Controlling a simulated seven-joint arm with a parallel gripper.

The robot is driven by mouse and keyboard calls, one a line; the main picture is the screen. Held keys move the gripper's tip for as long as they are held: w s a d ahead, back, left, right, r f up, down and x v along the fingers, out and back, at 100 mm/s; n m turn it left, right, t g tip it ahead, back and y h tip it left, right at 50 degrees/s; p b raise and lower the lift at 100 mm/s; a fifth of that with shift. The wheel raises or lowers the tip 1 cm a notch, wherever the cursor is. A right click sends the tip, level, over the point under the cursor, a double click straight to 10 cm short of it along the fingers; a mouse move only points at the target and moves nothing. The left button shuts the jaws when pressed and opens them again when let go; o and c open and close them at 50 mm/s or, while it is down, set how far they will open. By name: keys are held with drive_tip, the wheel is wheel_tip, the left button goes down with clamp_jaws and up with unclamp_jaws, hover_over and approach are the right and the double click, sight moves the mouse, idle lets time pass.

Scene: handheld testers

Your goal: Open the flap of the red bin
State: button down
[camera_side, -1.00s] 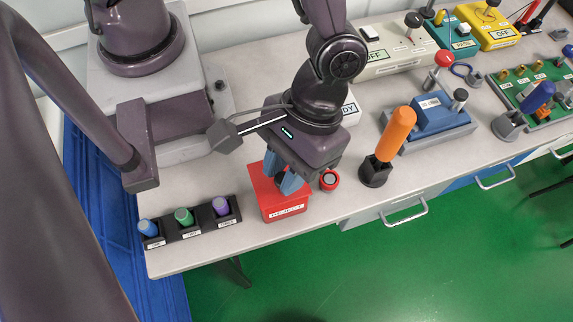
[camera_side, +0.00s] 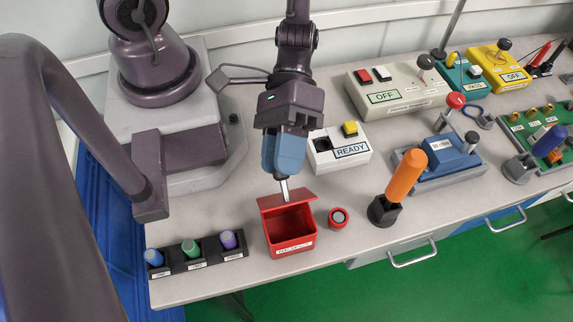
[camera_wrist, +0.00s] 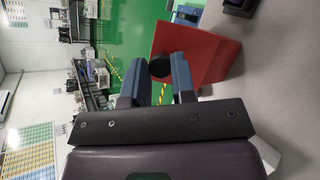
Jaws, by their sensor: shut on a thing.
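The red bin (camera_side: 291,243) stands near the front edge of the table in the side view, with a white label on its front. Its flap (camera_side: 286,199) is tilted up at the back, and the inside of the bin shows. My gripper (camera_side: 283,173) is above the flap, fingers down, shut on a grey stem-like handle (camera_side: 285,190) that meets the flap. In the wrist view, a dark round knob (camera_wrist: 160,67) sits between the blue fingers of my gripper (camera_wrist: 159,62), next to the red flap (camera_wrist: 197,50).
A black rack (camera_side: 195,256) with blue, green and purple pieces is left of the bin. A red round button (camera_side: 338,217) and an orange-handled tool (camera_side: 402,178) in a dark holder are to the right. A white READY box (camera_side: 340,146) stands behind.

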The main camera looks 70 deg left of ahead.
drive_tip(key=shift+a+f+m+g+h, duration=0.15)
drive_tip(key=shift+a+f+m+h, duration=0.1)
drive_tip(key=shift+a+h, duration=0.5)
drive_tip(key=shift+a+f+m+g+h, duration=0.2)
drive_tip(key=shift+a+h, duration=0.3)
drive_tip(key=shift+h, duration=0.45)
drive_tip(key=c, duration=1)
unclamp_jaws()
drive_tip(key=shift+o, duration=0.2)
drive_tip(key=shift+a, duration=0.1)
drive_tip(key=v, duration=0.7)
drive_tip(key=shift+r, duration=0.15)
drive_tip(key=shift+a, duration=0.15)
